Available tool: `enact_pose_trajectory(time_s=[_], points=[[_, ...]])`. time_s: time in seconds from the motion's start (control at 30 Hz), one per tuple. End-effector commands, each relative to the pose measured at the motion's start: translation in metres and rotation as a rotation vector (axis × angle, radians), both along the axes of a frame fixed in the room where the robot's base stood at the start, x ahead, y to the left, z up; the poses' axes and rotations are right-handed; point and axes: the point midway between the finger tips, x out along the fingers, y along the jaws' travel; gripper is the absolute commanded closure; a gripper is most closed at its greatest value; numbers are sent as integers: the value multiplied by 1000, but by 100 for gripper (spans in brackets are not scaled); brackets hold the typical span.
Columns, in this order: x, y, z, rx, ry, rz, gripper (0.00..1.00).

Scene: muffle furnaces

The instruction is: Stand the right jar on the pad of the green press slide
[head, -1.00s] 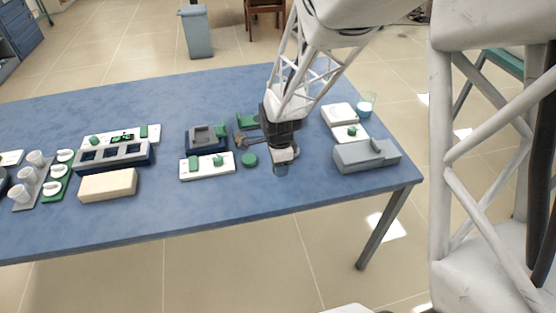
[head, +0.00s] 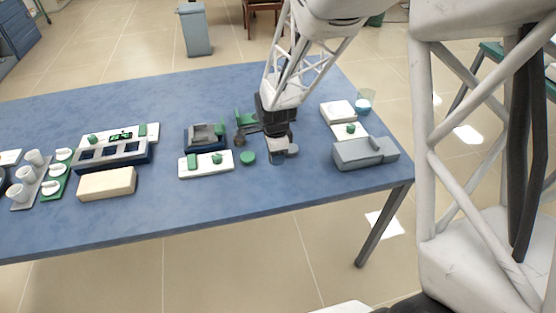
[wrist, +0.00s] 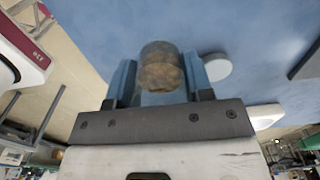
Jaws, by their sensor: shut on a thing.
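My gripper (head: 277,158) is shut on a jar (wrist: 161,68), whose brownish, rounded end shows between the bluish fingers in the wrist view. In the head view the jar is mostly hidden by the gripper, low over the table's right half. A dark navy device (head: 190,140) with a grey top and a green part stands to the left of my gripper. A green bracket-shaped piece (head: 245,116) stands behind it, with a small brownish thing beside it, partly behind my arm. I cannot tell which green part is the press slide, and its pad is not distinguishable.
A pale disc (head: 291,150) lies just right of my gripper. A green disc (head: 248,158) and a white panel with green knobs (head: 205,168) lie to the left. The table's front strip is clear.

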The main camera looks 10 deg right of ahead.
Motion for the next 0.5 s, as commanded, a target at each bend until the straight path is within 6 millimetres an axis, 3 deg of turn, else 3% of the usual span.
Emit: enact_pose_trajectory(time_s=[0.5], points=[[135,3,20,0,2,0,77]])
